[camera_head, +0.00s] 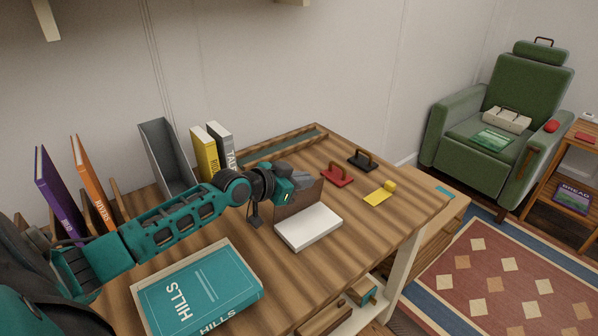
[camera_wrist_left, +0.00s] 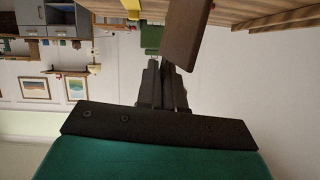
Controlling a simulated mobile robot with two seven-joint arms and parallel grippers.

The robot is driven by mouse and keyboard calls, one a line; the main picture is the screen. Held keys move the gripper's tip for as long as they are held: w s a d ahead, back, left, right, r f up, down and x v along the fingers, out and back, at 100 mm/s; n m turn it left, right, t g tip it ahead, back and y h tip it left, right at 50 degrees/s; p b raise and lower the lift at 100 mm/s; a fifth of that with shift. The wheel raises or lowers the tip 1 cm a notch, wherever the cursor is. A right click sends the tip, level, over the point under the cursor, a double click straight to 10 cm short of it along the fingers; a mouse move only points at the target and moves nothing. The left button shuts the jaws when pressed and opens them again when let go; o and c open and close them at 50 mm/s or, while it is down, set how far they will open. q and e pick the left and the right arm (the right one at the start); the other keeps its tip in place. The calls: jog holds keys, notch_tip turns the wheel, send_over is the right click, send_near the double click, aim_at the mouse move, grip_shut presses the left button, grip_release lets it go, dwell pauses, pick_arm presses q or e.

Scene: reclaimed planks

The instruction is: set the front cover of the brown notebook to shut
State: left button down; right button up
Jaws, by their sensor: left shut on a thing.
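The brown notebook lies on the wooden desk with its white page block (camera_head: 308,227) facing up. Its brown front cover (camera_head: 296,203) stands up steeply along the far edge of the pages. My left gripper (camera_head: 303,184) reaches in from the left and is shut on the cover's upper part, hiding some of it. In the left wrist view, the brown cover (camera_wrist_left: 187,36) sits at the dark fingers (camera_wrist_left: 166,84) of my left gripper. My right gripper is not in view.
A teal book (camera_head: 200,290) lies at the front. A yellow block-like item (camera_head: 379,193), a red-handled item (camera_head: 337,176) and a black-handled item (camera_head: 362,160) lie right of the notebook. Upright books and a grey holder (camera_head: 166,157) stand behind my arm. The desk right of the pages is clear.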

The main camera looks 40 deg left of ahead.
pick_arm(q)
jog(key=shift+d+f, duration=0.15)
jog(key=c, duration=1.3)
grip_release()
jog(key=shift+c, duration=0.2)
jog(key=p+v, duration=0.2)
jog(key=v, duration=1.1)
jog(key=shift+c, duration=0.2)
